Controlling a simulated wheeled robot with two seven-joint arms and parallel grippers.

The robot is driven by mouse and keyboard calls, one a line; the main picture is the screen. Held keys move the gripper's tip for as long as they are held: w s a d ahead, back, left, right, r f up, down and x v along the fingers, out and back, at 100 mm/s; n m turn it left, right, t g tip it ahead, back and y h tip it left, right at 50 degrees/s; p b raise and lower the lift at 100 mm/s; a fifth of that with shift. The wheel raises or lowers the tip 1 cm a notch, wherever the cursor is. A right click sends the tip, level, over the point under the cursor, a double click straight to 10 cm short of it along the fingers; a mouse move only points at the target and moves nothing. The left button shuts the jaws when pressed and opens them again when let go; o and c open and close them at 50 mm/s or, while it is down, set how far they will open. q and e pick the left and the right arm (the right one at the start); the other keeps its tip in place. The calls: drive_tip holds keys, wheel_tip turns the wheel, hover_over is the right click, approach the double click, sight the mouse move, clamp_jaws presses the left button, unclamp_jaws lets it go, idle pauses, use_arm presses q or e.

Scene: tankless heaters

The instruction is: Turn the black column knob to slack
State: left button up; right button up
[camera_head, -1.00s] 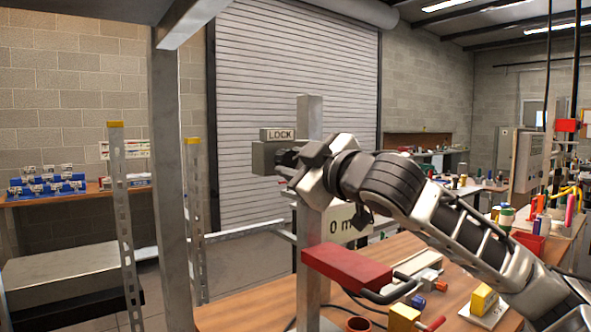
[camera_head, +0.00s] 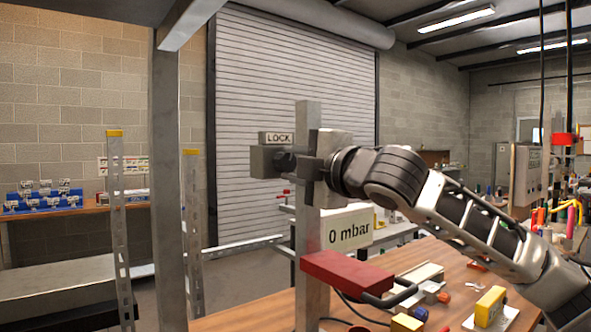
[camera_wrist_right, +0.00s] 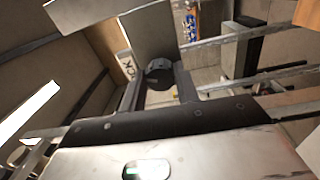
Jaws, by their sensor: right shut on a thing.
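The black column knob (camera_head: 285,161) sits on a grey block (camera_head: 264,160) at the metal column (camera_head: 308,118), below a sign reading LOCK (camera_head: 276,138). My right gripper (camera_head: 297,164) reaches in from the right at the knob's height and is shut on the knob, covering part of it. In the right wrist view the dark round knob (camera_wrist_right: 160,74) shows between the two fingers (camera_wrist_right: 158,88), with part of the sign (camera_wrist_right: 126,65) beside it. I cannot read the knob's setting. My left gripper is not in view.
A display reading 0 mbar (camera_head: 348,232) and a red handle-like block (camera_head: 347,272) are lower on the column. A wooden table (camera_head: 440,255) with small coloured parts lies below my right arm. A metal post (camera_head: 168,200) stands at left.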

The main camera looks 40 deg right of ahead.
sight(291, 166)
drive_tip(key=shift+n, duration=0.4)
drive_tip(key=o, duration=1)
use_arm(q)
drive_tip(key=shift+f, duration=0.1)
use_arm(e)
drive_tip(key=shift+s+f+b, duration=0.1)
drive_tip(key=shift+s+b, duration=0.4)
drive_tip(key=shift+b, duration=0.15)
drive_tip(key=s, duration=0.1)
drive_tip(key=s+b, duration=0.2)
drive_tip(key=shift+a+f, duration=0.2)
drive_tip(key=shift+a, duration=0.05)
use_arm(q)
drive_tip(key=b, duration=0.1)
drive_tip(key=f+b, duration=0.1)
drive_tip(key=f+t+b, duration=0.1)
drive_tip(key=b, duration=0.1)
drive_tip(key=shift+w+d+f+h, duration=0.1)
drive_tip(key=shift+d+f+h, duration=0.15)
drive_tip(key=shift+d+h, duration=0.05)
use_arm(e)
drive_tip(key=s, duration=0.8)
drive_tip(key=s+a, duration=0.1)
drive_tip(key=s, duration=0.3)
